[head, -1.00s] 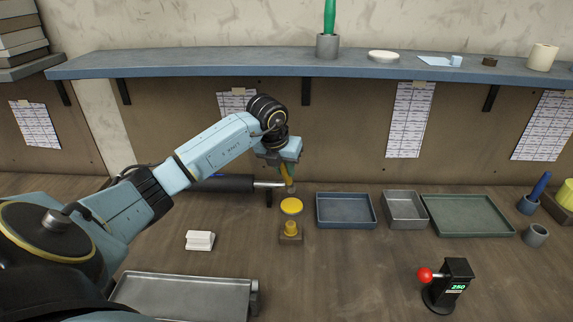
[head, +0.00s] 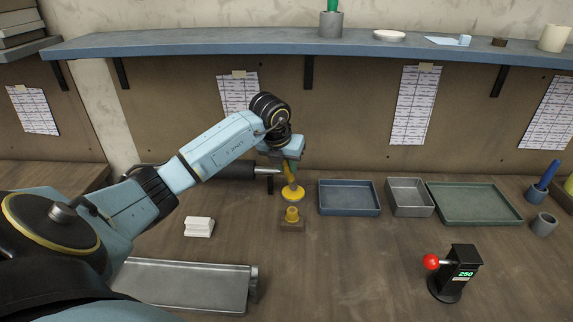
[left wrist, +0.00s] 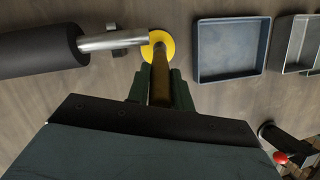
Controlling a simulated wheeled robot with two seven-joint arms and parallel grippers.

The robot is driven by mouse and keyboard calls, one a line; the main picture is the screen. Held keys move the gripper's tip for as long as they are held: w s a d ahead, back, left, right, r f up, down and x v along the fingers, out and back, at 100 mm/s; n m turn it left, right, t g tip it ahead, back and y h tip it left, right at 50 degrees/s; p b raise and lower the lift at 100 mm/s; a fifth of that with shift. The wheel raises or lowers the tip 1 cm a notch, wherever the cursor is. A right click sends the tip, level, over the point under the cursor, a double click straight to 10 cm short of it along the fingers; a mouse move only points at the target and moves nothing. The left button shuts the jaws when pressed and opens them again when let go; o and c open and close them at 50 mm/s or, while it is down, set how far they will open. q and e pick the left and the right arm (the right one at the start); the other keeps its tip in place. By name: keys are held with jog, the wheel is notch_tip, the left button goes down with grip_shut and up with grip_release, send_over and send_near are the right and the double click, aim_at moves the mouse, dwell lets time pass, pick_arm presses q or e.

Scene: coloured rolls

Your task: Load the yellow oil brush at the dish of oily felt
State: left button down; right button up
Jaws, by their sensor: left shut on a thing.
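My left gripper (head: 289,163) is shut on the yellow oil brush (head: 289,176), which hangs tip down below the jaws. The brush also shows in the left wrist view (left wrist: 159,90), running out between the fingers (left wrist: 160,88). The brush's pale tip is over the round yellow dish (head: 287,197), which shows in the left wrist view too (left wrist: 168,42). The tip overlaps the dish in both views; I cannot tell whether it presses on the felt. The felt is largely hidden by the brush. My right gripper is not in view.
A blue tray (head: 349,211), grey tray and green tray lie right. A red-knobbed device (head: 455,274) stands front right.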

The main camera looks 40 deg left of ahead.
pick_arm(q)
jog(key=shift+f+b, duration=0.35)
jog(key=shift+f, duration=0.35)
dwell(1.4)
jog(key=shift+r, duration=0.1)
jog(key=shift+r+p, duration=2.65)
jog(key=shift+r, duration=0.85)
jog(key=shift+f, duration=0.1)
